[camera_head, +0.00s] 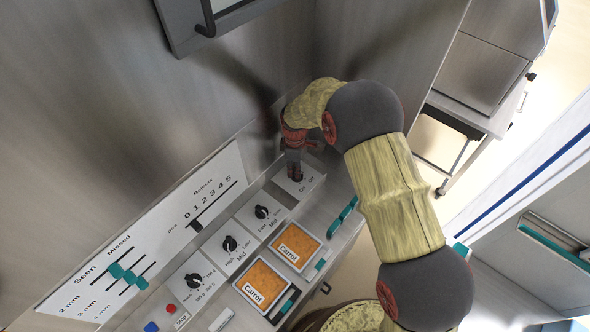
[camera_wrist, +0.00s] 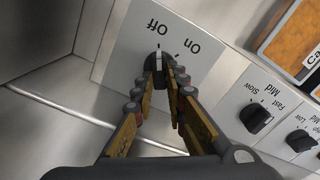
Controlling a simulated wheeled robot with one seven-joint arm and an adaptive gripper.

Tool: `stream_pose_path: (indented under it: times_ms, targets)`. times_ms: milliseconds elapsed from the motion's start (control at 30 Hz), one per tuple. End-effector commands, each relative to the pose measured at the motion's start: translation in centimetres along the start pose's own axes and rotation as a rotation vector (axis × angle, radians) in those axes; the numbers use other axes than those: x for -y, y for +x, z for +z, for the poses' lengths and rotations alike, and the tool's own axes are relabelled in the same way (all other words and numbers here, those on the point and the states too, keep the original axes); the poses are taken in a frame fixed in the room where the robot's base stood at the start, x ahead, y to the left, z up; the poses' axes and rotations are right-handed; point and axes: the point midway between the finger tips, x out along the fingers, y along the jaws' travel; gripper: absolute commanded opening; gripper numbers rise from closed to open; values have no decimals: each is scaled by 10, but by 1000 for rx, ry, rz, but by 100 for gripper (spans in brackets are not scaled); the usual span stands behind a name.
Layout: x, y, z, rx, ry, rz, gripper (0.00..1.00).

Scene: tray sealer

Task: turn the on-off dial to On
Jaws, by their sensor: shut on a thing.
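The on-off dial (camera_wrist: 158,60) is a small dark knob with a white pointer line, on a pale plate (camera_wrist: 128,50) printed Off and On. In the wrist view its pointer stands nearer the Off side than the On side. My gripper (camera_wrist: 161,72) is shut on the dial, one finger on each side of it. In the head view my gripper (camera_head: 295,174) reaches down to the same plate (camera_head: 309,183) at the panel's upper right end. There the fingers hide most of the dial.
Other black dials line the panel: Slow-Mid-Fast (camera_head: 262,212), High-Mid-Low (camera_head: 229,244) and one more (camera_head: 193,280). Two orange Carrot labels (camera_head: 296,246) (camera_head: 262,284) lie beside them. A metal wall stands close behind. A teal handle (camera_head: 343,216) is at the panel's front edge.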

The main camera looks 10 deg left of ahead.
Motion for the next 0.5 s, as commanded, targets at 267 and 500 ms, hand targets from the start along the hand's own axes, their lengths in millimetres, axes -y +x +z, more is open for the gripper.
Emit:
stream_pose_path:
  times_ms: [267, 500]
  targets:
    - [-1, 0, 0, 0, 22, 1, 0]
    - [-2, -1, 0, 0, 132, 1, 0]
